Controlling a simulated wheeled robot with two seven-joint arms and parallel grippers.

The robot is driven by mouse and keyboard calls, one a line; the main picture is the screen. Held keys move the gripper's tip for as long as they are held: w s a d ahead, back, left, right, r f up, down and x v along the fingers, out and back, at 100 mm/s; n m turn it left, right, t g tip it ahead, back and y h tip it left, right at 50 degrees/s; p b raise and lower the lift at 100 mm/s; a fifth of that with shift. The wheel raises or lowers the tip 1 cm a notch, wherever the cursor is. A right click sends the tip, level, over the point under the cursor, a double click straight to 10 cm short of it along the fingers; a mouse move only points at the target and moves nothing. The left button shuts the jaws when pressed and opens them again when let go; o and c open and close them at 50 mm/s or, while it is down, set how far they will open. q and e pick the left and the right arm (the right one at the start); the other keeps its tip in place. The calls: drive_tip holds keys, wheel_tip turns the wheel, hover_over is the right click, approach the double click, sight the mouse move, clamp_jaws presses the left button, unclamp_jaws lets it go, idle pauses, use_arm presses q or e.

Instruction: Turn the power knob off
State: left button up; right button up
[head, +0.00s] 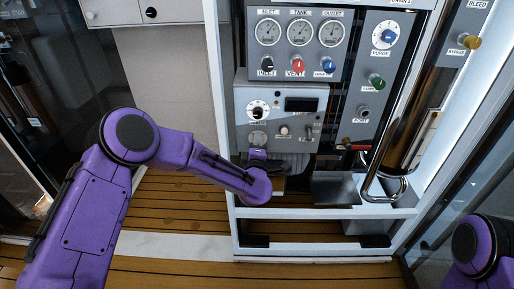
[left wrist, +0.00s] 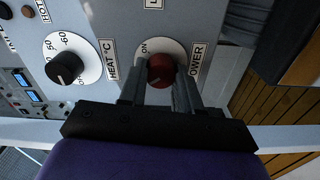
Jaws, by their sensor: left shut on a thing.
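The power knob (left wrist: 160,70) is a dark red round knob on a white dial in the left wrist view. "ON" is printed beside it, and "POWER" reads along its right side. My left gripper (left wrist: 160,84) has one finger on each side of the knob and is shut on it. In the head view my left gripper (head: 257,155) reaches the lower left of the grey control box (head: 290,92) and largely hides the knob there. I cannot tell exactly which mark the knob points to. My right gripper is out of view.
The heat dial (left wrist: 66,68), with a black knob, sits close beside the power knob. Gauges (head: 299,33) and the inlet, vent and other knobs are above the box.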

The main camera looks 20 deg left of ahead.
use_arm(q)
drive_tip(key=shift+f+n+b, duration=0.1)
drive_tip(key=shift+n+b, duration=0.2)
drive_tip(key=shift+n, duration=0.6)
drive_tip(key=o, duration=1.1)
drive_tip(key=shift+c, duration=0.2)
drive_tip(key=v, duration=1)
drive_tip(key=shift+s, duration=0.3)
drive_tip(key=shift+d, duration=0.1)
